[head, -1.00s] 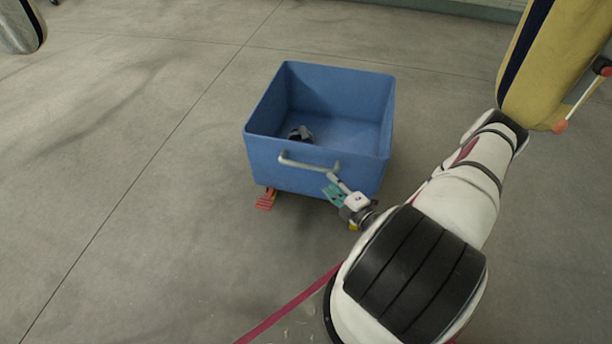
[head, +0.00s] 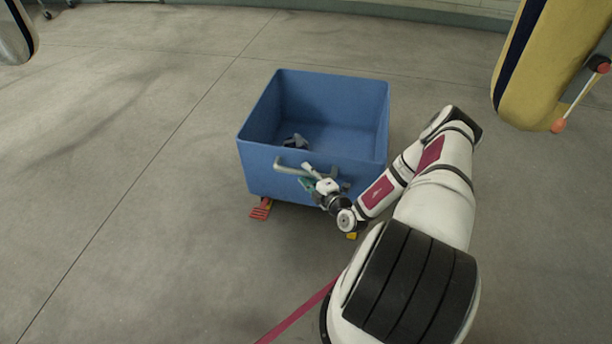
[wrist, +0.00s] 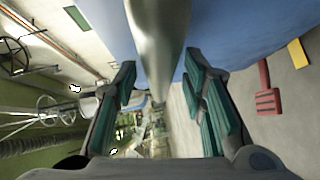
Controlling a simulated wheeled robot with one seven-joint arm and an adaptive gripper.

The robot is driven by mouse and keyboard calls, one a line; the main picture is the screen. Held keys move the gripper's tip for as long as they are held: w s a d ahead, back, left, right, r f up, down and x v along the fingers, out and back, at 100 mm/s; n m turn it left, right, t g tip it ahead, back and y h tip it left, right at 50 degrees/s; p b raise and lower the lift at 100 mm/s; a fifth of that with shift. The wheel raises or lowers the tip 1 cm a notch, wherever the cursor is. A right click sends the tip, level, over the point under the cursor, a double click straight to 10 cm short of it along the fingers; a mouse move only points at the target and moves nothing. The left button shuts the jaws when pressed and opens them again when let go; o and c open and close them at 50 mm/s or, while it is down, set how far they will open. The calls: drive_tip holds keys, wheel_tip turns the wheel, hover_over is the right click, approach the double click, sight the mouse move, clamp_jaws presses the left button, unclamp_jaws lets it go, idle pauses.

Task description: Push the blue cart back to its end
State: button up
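The blue cart (head: 262,166) is an open-topped bin standing on the floor in the middle of the head view. A grey bar handle (head: 291,168) runs across its near side; in the wrist view the handle (wrist: 160,45) runs up the middle. My gripper (head: 313,179) is at the right part of the handle. In the wrist view its teal-padded fingers (wrist: 164,85) are spread, one on each side of the bar, with gaps showing. I cannot tell whether either pad touches it. A small grey object (head: 296,141) lies inside the cart.
A magenta strip (head: 300,312) lies on the floor in front. A yellow and dark-blue padded post (head: 535,80) stands at the right. The floor left of the cart is clear.

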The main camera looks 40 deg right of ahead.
drive_tip(key=shift+w, duration=0.45)
clamp_jaws()
drive_tip(key=shift+d, duration=0.15)
